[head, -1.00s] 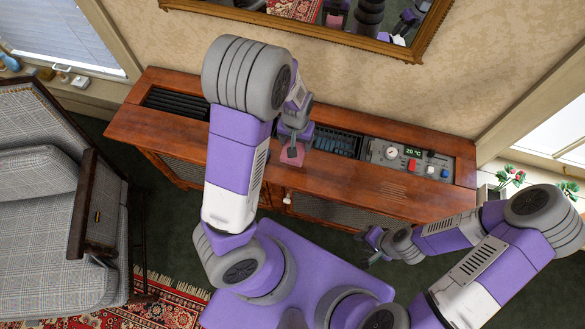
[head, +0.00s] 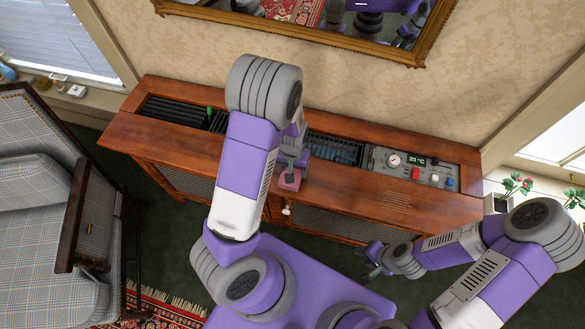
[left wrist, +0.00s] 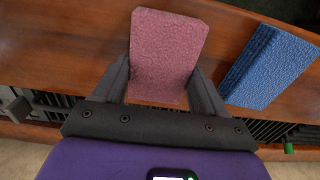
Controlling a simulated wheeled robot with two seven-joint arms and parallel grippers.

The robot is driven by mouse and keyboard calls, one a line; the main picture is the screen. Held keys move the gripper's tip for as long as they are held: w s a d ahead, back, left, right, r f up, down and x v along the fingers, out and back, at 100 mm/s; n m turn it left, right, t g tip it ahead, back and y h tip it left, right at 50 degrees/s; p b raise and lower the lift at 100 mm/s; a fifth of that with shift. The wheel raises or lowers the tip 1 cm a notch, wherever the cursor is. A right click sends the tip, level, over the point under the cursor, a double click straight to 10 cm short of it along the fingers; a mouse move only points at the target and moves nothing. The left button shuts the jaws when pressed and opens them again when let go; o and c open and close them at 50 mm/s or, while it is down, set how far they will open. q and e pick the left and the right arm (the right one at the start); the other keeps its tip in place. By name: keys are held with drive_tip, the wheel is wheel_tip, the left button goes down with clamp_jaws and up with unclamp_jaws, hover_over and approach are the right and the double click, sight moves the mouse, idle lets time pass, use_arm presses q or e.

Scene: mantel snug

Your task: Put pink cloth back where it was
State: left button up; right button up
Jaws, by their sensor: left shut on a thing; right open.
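The pink cloth (head: 290,180) shows as a small block-like pad under my left gripper (head: 291,160), over the front part of the wooden cabinet top (head: 365,190). In the left wrist view the pink cloth (left wrist: 166,55) sits between the two fingers of my left gripper (left wrist: 165,85), which is shut on it. I cannot tell whether the cloth touches the wood. My right gripper (head: 370,262) is open and empty, in front of the cabinet and low at the right.
A blue cloth-like pad (left wrist: 268,68) lies beside the pink one in the left wrist view. Dark grilles (head: 335,150) and a control panel (head: 412,165) with knobs line the cabinet's back. An armchair (head: 40,200) stands left, a mirror (head: 300,35) hangs behind.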

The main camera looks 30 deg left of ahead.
use_arm(q)
drive_tip(key=o, duration=0.9)
drive_tip(key=shift+o, duration=0.2)
wheel_tip(320, 180, up, 12)
drive_tip(key=p, duration=0.4)
